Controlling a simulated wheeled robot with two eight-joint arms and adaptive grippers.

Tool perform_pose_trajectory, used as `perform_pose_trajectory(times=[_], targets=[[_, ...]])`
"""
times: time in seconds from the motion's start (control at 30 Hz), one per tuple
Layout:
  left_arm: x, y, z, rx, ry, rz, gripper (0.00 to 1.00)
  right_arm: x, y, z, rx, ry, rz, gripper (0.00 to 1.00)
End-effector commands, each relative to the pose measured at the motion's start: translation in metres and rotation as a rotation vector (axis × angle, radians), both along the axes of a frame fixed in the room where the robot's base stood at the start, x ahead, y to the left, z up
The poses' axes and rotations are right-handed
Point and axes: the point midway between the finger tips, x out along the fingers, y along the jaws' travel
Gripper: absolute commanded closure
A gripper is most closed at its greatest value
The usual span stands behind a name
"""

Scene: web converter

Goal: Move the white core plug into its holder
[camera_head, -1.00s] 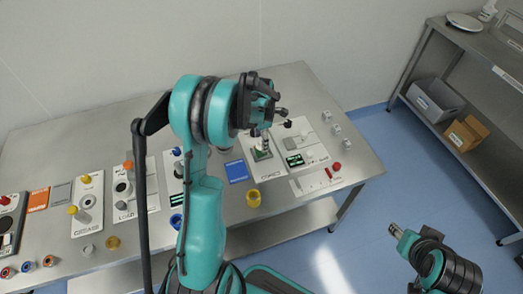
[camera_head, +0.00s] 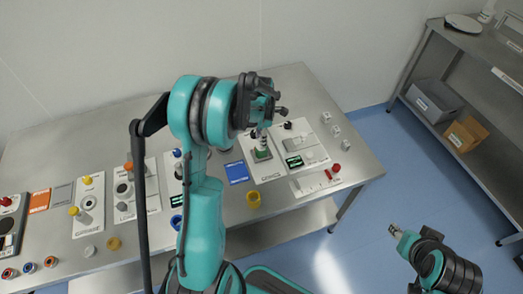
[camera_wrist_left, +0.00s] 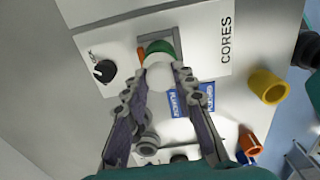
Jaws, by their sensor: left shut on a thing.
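My left gripper (camera_head: 262,121) is over the CORES panel (camera_head: 268,172). In the left wrist view its fingers (camera_wrist_left: 166,88) are shut on the white core plug (camera_wrist_left: 166,74). The plug lines up with a round green piece (camera_wrist_left: 159,47) on the panel, just beyond the fingertips. In the head view the green piece (camera_head: 262,154) sits below the gripper, with a pale part above it. I cannot tell whether plug and green piece touch. The holder cannot be told apart with certainty. My right gripper (camera_head: 396,231) is at the lower right, away from the table; its fingers are too small to judge.
A black knob (camera_wrist_left: 104,71) stands on the panel beside the fingers. A yellow cup (camera_head: 253,199) is near the table's front edge, and a blue card (camera_head: 236,171) lies left of the panel. Small white blocks (camera_head: 336,130) stand to the right. Other panels fill the left side.

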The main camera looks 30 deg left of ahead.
Motion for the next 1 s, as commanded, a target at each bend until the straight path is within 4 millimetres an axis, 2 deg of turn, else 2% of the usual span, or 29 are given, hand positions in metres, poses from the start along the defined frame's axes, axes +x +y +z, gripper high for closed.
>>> perform_pose_trajectory(times=[0.63,1.0], targets=[[0.0,0.0,0.034,0.0,0.0,0.0,1.0,0.0,0.0,0.023,0.0,0.0,0.0,0.6],[0.0,0.0,0.045,0.0,0.0,0.0,1.0,0.0,0.0,0.029,0.0,0.0,0.0,0.6]])
